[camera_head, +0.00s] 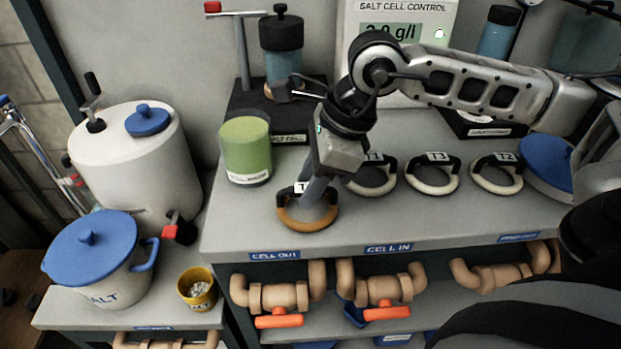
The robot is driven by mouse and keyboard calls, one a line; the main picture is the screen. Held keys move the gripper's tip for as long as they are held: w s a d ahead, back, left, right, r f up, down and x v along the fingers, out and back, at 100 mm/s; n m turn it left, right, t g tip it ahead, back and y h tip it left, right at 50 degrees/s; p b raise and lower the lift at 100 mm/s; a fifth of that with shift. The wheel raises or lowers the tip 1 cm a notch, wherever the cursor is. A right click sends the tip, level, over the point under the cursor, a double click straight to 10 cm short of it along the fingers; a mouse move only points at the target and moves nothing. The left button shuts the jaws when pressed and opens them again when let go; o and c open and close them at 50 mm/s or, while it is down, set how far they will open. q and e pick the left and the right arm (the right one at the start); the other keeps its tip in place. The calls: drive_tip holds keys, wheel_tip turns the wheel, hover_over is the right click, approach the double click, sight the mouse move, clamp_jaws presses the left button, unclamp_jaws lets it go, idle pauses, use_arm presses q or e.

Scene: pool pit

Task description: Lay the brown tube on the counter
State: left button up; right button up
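The brown tube (292,222) is a ring with a dark handle part and a white label starting with T. It appears to lie flat on the grey counter (235,235), near its front left edge. My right gripper (316,192) reaches in from the right and points down at the tube. Its lower end overlaps the ring and hides part of the label and the far side. I cannot tell whether its fingers are closed on the tube or just beside it. My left gripper is not in view.
Pale rings T1 (371,188), T3 (432,187) and T2 (496,185) lie to the right. A green container (245,150) stands behind left. A salt pot (101,273) and yellow cup (197,289) stand on a lower surface. Pipes with orange handles run below the counter.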

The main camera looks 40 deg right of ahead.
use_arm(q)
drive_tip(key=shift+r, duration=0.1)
use_arm(e)
drive_tip(key=shift+r, duration=0.1)
drive_tip(key=shift+r+p, duration=0.3)
drive_tip(key=shift+p, duration=0.1)
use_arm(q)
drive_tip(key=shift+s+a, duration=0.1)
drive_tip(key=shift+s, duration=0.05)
use_arm(e)
drive_tip(key=v, duration=1.1)
drive_tip(key=shift+d+r, duration=0.15)
drive_tip(key=shift+r, duration=0.1)
